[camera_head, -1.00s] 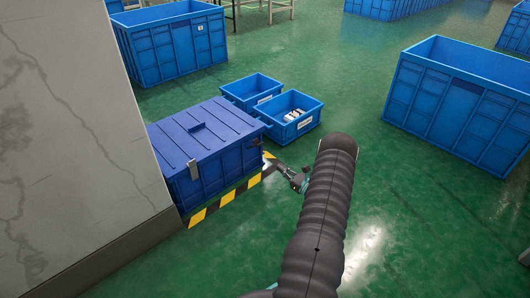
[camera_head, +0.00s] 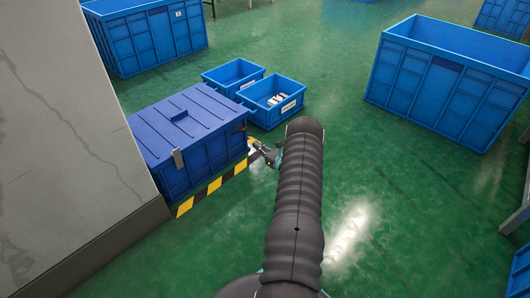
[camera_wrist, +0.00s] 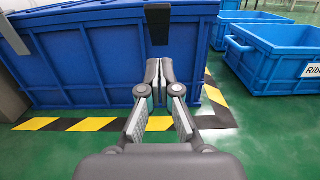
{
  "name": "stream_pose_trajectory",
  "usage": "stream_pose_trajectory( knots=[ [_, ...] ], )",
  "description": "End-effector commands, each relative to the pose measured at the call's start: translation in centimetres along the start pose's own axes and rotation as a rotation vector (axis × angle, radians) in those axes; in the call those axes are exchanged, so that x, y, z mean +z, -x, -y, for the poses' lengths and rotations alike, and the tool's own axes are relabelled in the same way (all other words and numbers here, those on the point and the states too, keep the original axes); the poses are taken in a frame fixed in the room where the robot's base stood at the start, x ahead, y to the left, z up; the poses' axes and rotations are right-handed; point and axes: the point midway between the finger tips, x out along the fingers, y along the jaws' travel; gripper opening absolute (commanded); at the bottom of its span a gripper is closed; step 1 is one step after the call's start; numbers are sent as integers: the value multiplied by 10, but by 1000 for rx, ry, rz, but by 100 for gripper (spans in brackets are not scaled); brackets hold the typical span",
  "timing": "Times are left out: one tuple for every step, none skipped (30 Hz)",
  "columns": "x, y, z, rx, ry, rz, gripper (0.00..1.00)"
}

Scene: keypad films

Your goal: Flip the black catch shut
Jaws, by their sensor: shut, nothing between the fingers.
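The blue lidded box (camera_head: 205,155) stands at the left by the wall, its lid down. In the wrist view, the black catch (camera_wrist: 157,24) is on the side of the box (camera_wrist: 90,60), at the lid's edge near the top of the picture. In the head view, a small dark part at the box's right side looks like this catch (camera_head: 240,127). My gripper (camera_head: 268,153) is at the box's right side. In the wrist view my gripper (camera_wrist: 160,68) is shut and empty, its fingertips below the catch. I cannot tell whether they touch the box.
A light grey catch (camera_head: 178,159) is on the box's front. Two small open blue bins (camera_head: 233,75) (camera_head: 275,100) stand behind the box. Large blue crates (camera_head: 448,75) stand farther off. A grey wall (camera_head: 60,130) borders the left. Green floor (camera_head: 400,220) at the right is clear.

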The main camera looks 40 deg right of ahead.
Motion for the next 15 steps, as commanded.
stream_pose_trajectory(
  knots=[
    [-1, -10, -1, 4, 1, 2, 0],
    [-1, -16, -1, 3, 1, 2, 0],
    [-1, -23, -1, 3, 2, 1, 0],
    [-1, -28, -1, 3, 2, 1, 0],
    [3, -32, -1, 3, 2, 2, 0],
    [10, -36, 0, 2, 2, 2, 0],
    [13, -39, 0, 2, 1, 2, 0],
    [15, -41, 0, 1, 1, 2, 0],
    [18, -44, 0, 1, 1, 1, 0],
    [20, -47, 0, 1, 1, 1, 0],
    [22, -48, -1, 1, 1, 1, 0],
    [24, -50, 0, 1, 1, 1, 0],
    [26, -52, 0, 1, 1, 1, 0],
    [27, -53, 0, 1, 1, 1, 0],
    [28, -54, 0, 0, 0, 1, 0]
  ],
)
